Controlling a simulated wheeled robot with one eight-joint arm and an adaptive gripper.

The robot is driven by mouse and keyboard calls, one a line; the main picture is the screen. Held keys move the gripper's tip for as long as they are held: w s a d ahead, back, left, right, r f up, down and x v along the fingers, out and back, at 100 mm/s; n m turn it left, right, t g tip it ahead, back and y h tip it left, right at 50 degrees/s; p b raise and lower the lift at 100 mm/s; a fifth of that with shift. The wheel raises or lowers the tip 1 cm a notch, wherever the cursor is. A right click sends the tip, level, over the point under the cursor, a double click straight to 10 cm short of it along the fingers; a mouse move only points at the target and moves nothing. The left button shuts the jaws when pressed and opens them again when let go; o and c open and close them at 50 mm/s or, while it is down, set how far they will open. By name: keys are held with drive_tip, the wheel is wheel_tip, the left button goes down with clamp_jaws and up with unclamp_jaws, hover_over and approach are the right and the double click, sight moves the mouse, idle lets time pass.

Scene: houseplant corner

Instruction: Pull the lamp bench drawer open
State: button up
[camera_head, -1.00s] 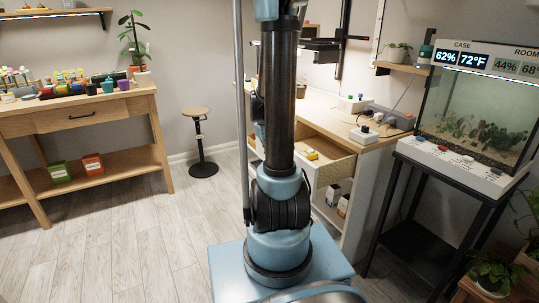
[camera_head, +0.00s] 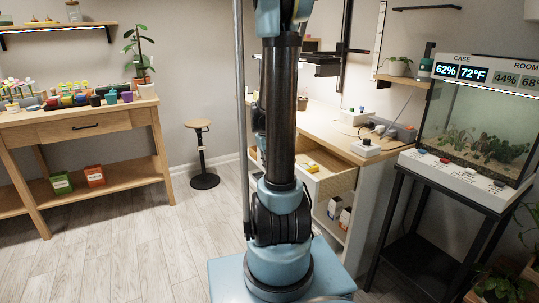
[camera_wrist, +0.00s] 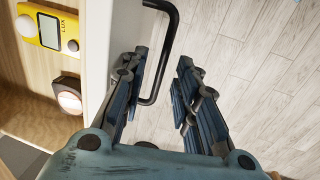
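The lamp bench (camera_head: 340,128) stands right of centre in the head view, behind my arm. Its top drawer (camera_head: 332,183) is pulled out, with a yellow item inside. In the wrist view the open drawer's floor (camera_wrist: 22,95) lies at left, holding a yellow light meter (camera_wrist: 48,28) and a dark round-topped item (camera_wrist: 68,96). The drawer's black bar handle (camera_wrist: 172,45) projects from its pale front. My gripper (camera_wrist: 165,75) is open at the handle, with a finger on either side of the bar's lower end and a gap between them. In the head view my arm hides the gripper.
A glass case (camera_head: 480,135) on a black stand (camera_head: 412,225) is close to the bench's right. A wooden table (camera_head: 85,128) stands at left and a small stool (camera_head: 203,155) near the wall. Clear floor (camera_head: 130,240) lies between the table and my base.

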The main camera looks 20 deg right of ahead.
wheel_tip(320, 180, up, 11)
drive_tip(key=a, duration=0.2)
drive_tip(key=shift+s, duration=0.2)
idle(0.4)
